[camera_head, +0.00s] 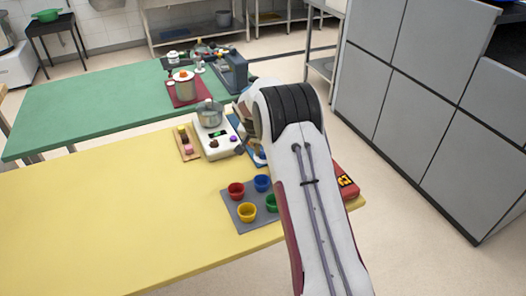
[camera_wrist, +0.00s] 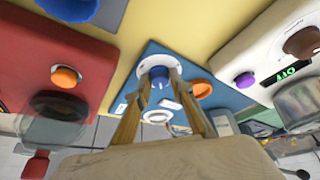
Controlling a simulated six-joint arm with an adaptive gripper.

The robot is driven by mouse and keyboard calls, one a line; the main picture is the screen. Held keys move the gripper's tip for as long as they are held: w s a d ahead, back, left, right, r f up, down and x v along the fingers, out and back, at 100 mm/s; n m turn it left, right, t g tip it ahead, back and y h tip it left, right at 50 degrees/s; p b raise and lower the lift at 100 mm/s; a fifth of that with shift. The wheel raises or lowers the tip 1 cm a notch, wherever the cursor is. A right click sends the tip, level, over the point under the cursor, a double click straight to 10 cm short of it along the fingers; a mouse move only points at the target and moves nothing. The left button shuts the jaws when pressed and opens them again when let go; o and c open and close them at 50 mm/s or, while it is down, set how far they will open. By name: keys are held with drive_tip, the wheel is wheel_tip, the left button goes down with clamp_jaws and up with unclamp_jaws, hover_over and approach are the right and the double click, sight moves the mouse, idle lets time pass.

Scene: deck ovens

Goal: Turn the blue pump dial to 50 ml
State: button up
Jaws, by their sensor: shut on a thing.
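The blue pump dial (camera_wrist: 157,76) sits in a white ring on a blue panel (camera_wrist: 190,72) in the wrist view. My gripper (camera_wrist: 160,80) has a finger on each side of the dial and is shut on it. The markings and the pointer are too small to read, so I cannot tell the setting. An orange knob (camera_wrist: 201,89) and a small white label lie beside the dial on the same panel. In the head view, my arm hides the dial and most of the panel.
A white hotplate (camera_head: 217,148) with a pot (camera_head: 209,114) stands left of my gripper. A red box (camera_head: 344,181) stands to the right. A grey tray (camera_head: 240,222) holds several coloured cups in front. The left of the yellow table (camera_head: 90,220) is clear.

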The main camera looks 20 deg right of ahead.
drive_tip(key=shift+w+m, duration=0.1)
drive_tip(key=shift+m, duration=0.6)
drive_tip(key=o, duration=1.1)
drive_tip(key=shift+r, duration=0.15)
drive_tip(key=v, duration=1.1)
drive_tip(key=shift+a+r, duration=0.25)
drive_tip(key=shift+r, duration=0.1)
drive_tip(key=shift+w+n, duration=0.1)
drive_tip(key=shift+n, duration=0.3)
